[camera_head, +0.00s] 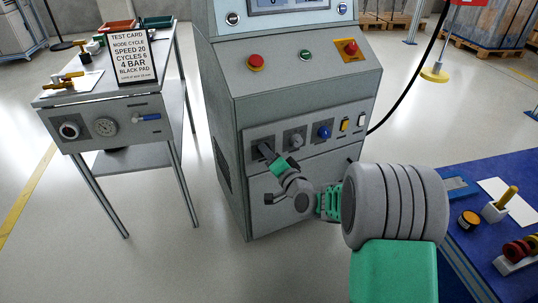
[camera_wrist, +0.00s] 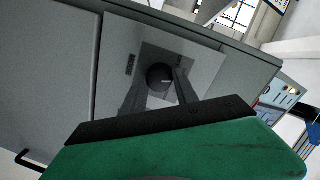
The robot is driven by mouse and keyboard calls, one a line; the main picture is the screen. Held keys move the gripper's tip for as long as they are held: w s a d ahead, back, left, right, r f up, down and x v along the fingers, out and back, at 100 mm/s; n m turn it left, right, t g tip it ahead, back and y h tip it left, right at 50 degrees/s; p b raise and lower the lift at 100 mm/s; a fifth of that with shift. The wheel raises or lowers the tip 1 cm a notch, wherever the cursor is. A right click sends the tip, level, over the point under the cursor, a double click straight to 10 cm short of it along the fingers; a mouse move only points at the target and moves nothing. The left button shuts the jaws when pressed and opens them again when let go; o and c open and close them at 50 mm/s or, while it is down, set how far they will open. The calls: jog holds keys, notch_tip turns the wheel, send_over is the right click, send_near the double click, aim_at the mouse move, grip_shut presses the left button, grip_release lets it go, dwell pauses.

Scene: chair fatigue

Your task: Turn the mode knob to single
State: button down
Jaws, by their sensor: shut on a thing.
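To the right on the panel are a grey knob (camera_head: 297,139), a blue knob (camera_head: 324,132) and two small switches. Red buttons (camera_head: 255,62) sit above. A side table with a test card (camera_head: 133,55) stands left; a blue bench (camera_head: 480,225) stands right.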

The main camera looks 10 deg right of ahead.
jog(key=c, duration=0.9)
grip_release()
jog(key=shift+c, duration=0.2)
jog(key=p+v, duration=0.1)
jog(key=v, duration=0.6)
jog(key=shift+s, duration=0.4)
jog(key=shift+d+r, duration=0.1)
